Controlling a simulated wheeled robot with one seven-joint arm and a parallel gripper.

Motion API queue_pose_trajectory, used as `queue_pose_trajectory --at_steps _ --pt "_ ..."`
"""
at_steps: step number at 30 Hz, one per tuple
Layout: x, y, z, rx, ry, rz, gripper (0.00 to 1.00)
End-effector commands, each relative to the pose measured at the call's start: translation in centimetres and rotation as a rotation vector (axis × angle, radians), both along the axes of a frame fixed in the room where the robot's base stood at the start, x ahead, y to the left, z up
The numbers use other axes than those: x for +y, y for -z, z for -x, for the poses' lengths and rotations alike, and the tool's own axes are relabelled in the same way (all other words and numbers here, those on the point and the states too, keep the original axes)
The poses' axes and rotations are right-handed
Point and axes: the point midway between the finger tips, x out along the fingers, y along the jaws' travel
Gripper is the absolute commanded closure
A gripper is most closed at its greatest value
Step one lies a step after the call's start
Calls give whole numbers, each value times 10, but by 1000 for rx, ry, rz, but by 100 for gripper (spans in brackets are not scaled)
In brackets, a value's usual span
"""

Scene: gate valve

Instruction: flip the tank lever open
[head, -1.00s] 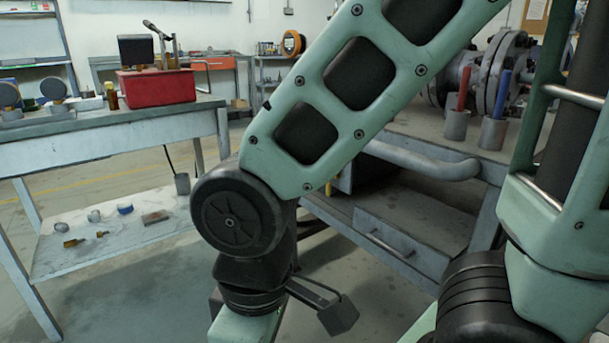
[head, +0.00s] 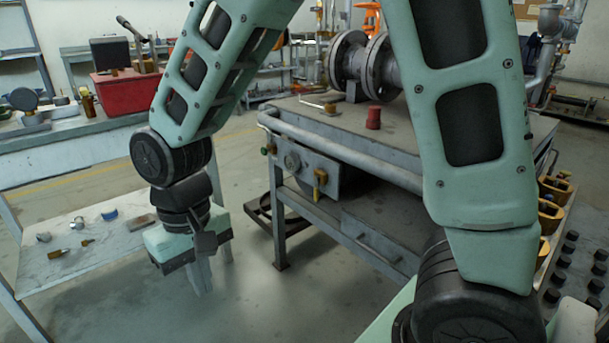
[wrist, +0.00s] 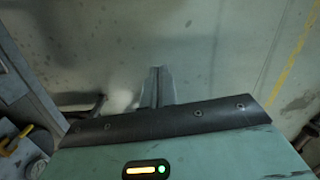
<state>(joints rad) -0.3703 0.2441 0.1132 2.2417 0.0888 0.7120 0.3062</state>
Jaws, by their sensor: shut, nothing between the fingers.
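A yellow lever (head: 320,183) hangs roughly upright on the front of a grey tank-like box (head: 305,168) under the bench edge, beside a round gauge (head: 292,160). I take it for the tank lever. In the wrist view a yellow lever (wrist: 18,140) and part of a gauge (wrist: 38,167) show at the left edge. My gripper (head: 201,283) points down over open floor, left of the tank and apart from it. Its fingers are together and empty in the wrist view (wrist: 158,84).
The grey metal bench (head: 400,135) carries a flanged pipe (head: 350,58) and a red cup-shaped object (head: 373,118). A pipe rail runs along its front edge. A table (head: 90,135) with a red toolbox (head: 125,87) stands left.

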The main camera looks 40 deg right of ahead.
Motion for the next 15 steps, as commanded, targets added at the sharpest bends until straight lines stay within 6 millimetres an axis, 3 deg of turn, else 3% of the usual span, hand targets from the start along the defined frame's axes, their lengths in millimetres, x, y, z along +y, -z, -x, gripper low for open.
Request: queue_pose_trajectory --at_steps 1,6,9,15 --pt "-12 -14 -30 21 109 27 100" --pt "-73 -6 -115 44 471 164 100" --pt "-122 1 -156 30 666 271 100" --pt "-228 9 -211 -55 978 516 100"
